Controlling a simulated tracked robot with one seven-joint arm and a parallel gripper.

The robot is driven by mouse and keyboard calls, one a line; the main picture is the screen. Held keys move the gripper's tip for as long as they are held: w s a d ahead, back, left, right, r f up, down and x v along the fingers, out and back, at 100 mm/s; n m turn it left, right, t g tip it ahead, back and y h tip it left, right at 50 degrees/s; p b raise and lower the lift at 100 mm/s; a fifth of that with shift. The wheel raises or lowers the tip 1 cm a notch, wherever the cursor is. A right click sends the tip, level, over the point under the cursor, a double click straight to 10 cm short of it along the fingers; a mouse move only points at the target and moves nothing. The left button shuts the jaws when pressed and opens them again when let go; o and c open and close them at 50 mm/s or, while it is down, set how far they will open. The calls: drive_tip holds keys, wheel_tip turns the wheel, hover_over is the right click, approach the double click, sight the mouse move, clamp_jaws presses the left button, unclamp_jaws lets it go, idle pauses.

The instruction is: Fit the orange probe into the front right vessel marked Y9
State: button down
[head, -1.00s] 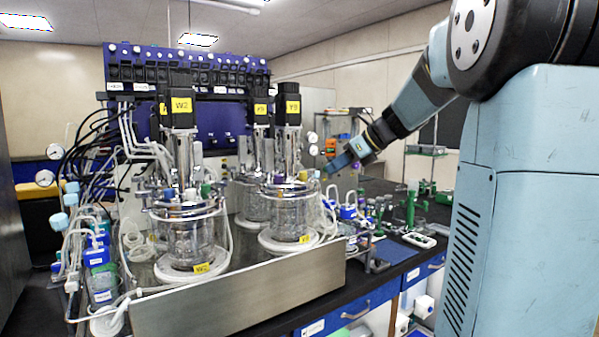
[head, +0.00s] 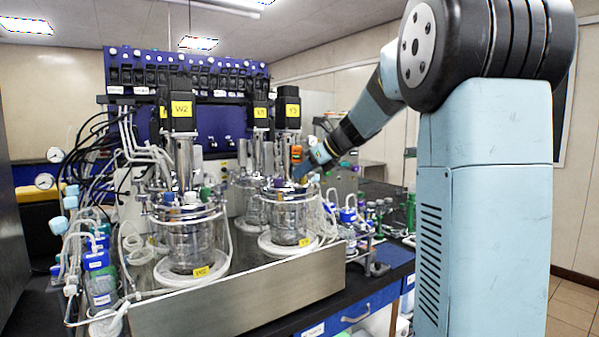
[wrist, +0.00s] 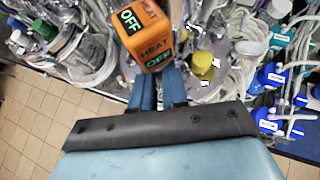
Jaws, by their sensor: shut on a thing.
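The orange probe (head: 296,154) has a block-shaped head. In the wrist view its head (wrist: 150,35) shows "HEAT" and "OFF" markings. My gripper (head: 305,168) is shut on it, with the two blue fingers (wrist: 160,80) just below the head in the wrist view. The front right vessel (head: 290,215) is a glass jar with a metal lid and a tall black-topped column with a yellow label (head: 292,110). The probe is at the right side of this column, over or at the lid. Its lower end is hidden, so I cannot tell whether it is in a port.
The front left vessel marked W2 (head: 186,235) stands to the left, and another vessel (head: 250,200) is behind. A yellow cap (wrist: 203,62) sits close to my fingers. Tubes and blue-capped bottles crowd around. A steel tray wall (head: 240,302) runs along the front.

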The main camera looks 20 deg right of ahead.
drive_tip(key=shift+f, duration=0.6)
drive_tip(key=c, duration=1.1)
unclamp_jaws()
drive_tip(key=shift+c, duration=0.2)
drive_tip(key=shift+r, duration=0.1)
drive_tip(key=shift+r, duration=0.35)
drive_tip(key=v, duration=1.2)
drive_tip(key=s+a+f+n+h, duration=0.2)
drive_tip(key=s+f+n, duration=0.4)
drive_tip(key=s+n, duration=0.3)
drive_tip(key=s+a+f+n+g+h, duration=0.1)
drive_tip(key=s+a+f+n+h, duration=0.1)
drive_tip(key=s+f+n, duration=0.4)
drive_tip(key=s+a+f+n+g+h, duration=0.1)
drive_tip(key=s+a+f+n+h, duration=0.2)
drive_tip(key=s+n, duration=0.9)
wheel_tip(320, 180, down, 4)
drive_tip(key=s+a, duration=0.1)
drive_tip(key=s, duration=0.2)
drive_tip(key=shift+a, duration=0.2)
